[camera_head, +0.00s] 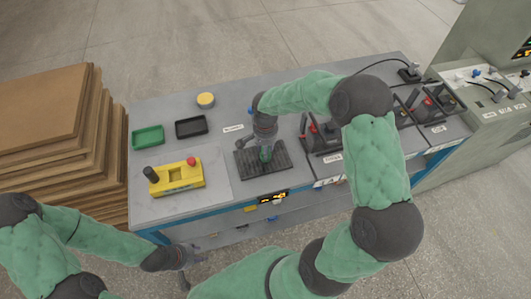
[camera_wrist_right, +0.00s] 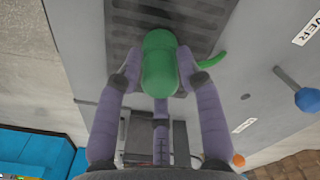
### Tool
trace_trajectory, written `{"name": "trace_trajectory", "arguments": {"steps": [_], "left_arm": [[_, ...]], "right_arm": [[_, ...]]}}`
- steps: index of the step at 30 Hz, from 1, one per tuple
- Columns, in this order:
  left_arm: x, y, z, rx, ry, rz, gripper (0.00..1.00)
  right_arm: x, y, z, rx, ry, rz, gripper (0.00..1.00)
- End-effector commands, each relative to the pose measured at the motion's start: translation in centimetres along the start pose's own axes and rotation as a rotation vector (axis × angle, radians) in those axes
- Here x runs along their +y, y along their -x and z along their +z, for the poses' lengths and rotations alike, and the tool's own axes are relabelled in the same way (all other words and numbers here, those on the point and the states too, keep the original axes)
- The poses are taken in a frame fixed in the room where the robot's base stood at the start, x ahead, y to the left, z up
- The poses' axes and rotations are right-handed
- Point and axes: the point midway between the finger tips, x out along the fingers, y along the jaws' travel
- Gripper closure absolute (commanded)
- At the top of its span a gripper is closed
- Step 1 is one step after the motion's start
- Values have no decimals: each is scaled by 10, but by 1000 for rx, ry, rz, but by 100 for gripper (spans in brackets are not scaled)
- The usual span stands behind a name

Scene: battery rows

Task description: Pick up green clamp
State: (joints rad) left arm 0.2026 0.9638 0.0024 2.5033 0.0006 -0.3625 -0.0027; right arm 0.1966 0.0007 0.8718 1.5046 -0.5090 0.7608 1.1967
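The green clamp (camera_wrist_right: 159,66) stands between the fingers of my right gripper (camera_wrist_right: 159,70) in the right wrist view, with a finger against each side. A green curved part sticks out to its right. In the head view the clamp (camera_head: 266,154) is a small green patch at the black slotted tray (camera_head: 279,165), mostly hidden by my right gripper (camera_head: 265,145). I cannot tell whether it touches the tray. My left gripper (camera_head: 188,270) is open and empty, low in front of the table's front left edge.
A yellow box with a red button (camera_head: 177,179), green tray (camera_head: 148,137), small black tray (camera_head: 191,127) and yellow round object (camera_head: 205,100) are on the left table half. Dark fixtures (camera_head: 322,137) stand to the right. Stacked brown boards (camera_head: 50,120) are left of the table.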

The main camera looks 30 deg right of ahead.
Motion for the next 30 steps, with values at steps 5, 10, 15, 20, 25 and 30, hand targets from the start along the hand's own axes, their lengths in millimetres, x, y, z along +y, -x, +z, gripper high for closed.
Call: {"name": "trace_trajectory", "arguments": {"steps": [5,10,15,20,25,30], "left_arm": [[0,0,0,0,0,0,60],[0,0,0,0,0,0,60],[0,1,0,0,0,0,60],[2,4,0,0,0,0,60],[4,13,0,0,0,0,60],[8,21,1,0,0,0,60]], "right_arm": [[0,0,0,0,0,0,100],[0,0,0,0,0,0,100],[0,2,0,0,0,0,100],[-1,13,-1,2,0,-2,100],[1,38,-1,2,0,-2,100],[29,70,-10,4,-4,-2,100]]}}
